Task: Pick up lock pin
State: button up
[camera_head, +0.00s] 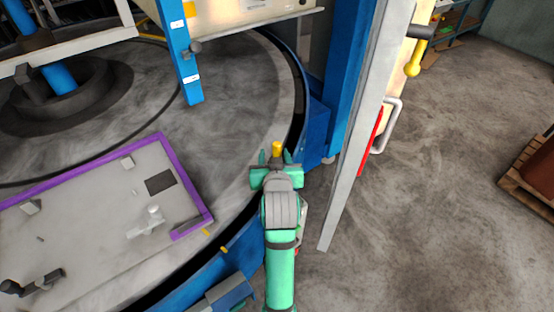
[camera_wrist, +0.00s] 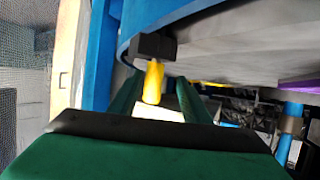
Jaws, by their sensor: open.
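The lock pin appears to be a yellow rod (camera_head: 278,148) just beyond my gripper (camera_head: 275,158) in the head view, near the rim of the round platform. In the wrist view its yellow shaft (camera_wrist: 153,82) hangs from a black block (camera_wrist: 153,46) under a blue edge. My green gripper (camera_wrist: 154,98) is open, with the yellow shaft between its fingers in that picture. I cannot tell how deep the shaft is between them.
A blue post (camera_head: 345,75) and a pale upright panel (camera_head: 362,130) stand close right of my gripper. Another yellow handle (camera_head: 413,62) is at upper right. A purple-edged plate (camera_head: 100,215) lies on the round platform at left. Open floor (camera_head: 430,220) is at right.

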jog(key=shift+w+d+f, duration=0.25)
jog(key=shift+w+d, duration=0.05)
jog(key=shift+w, duration=0.3)
jog(key=shift+w+d+f, duration=0.2)
jog(key=shift+w+d, duration=0.05)
jog(key=shift+w, duration=0.3)
jog(key=shift+a, duration=0.1)
grip_shut()
jog(key=shift+r, duration=0.1)
